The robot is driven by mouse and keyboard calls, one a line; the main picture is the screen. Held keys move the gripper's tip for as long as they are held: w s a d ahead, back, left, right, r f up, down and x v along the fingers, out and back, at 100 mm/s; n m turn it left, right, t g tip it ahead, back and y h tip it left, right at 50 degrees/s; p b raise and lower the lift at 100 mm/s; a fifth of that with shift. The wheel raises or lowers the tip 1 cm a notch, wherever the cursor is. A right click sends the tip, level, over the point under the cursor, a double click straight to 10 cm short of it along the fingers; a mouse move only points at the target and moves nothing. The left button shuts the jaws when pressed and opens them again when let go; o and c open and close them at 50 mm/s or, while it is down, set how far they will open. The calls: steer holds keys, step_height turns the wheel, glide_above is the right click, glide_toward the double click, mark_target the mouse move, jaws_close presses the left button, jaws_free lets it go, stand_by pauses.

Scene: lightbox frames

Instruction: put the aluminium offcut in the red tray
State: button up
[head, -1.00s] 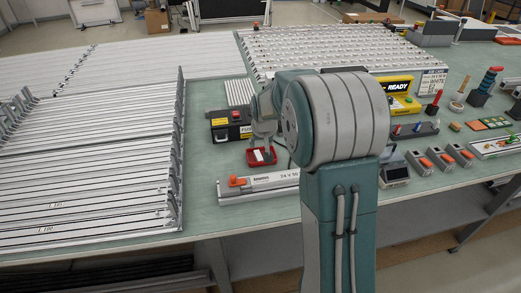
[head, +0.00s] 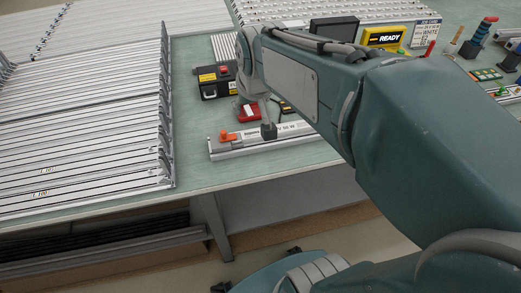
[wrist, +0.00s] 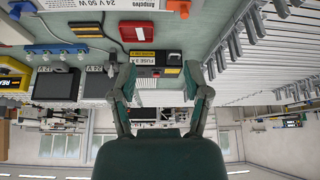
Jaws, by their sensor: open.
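The red tray (head: 248,113) lies on the green bench in front of the black fuse box, partly hidden by my wrist; it also shows in the wrist view (wrist: 138,32), upside down. A pale patch shows in it in the head view, too small to identify. I cannot make out the aluminium offcut for certain. My gripper (wrist: 162,78) is open, its two fingers spread wide with nothing between them.
The light-strip fixture (head: 235,148) with an orange clamp lies along the bench's front edge. The black fuse box (head: 214,84) stands behind the tray. Racks of aluminium profiles (head: 90,140) fill the left. A yellow READY unit (head: 384,38) stands behind my arm.

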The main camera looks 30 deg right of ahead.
steer(key=s+a+f+n, duration=0.1)
steer(key=s+a, duration=0.2)
steer(key=s, duration=1)
steer(key=shift+s+a+y, duration=0.15)
steer(key=shift+s+y, duration=0.15)
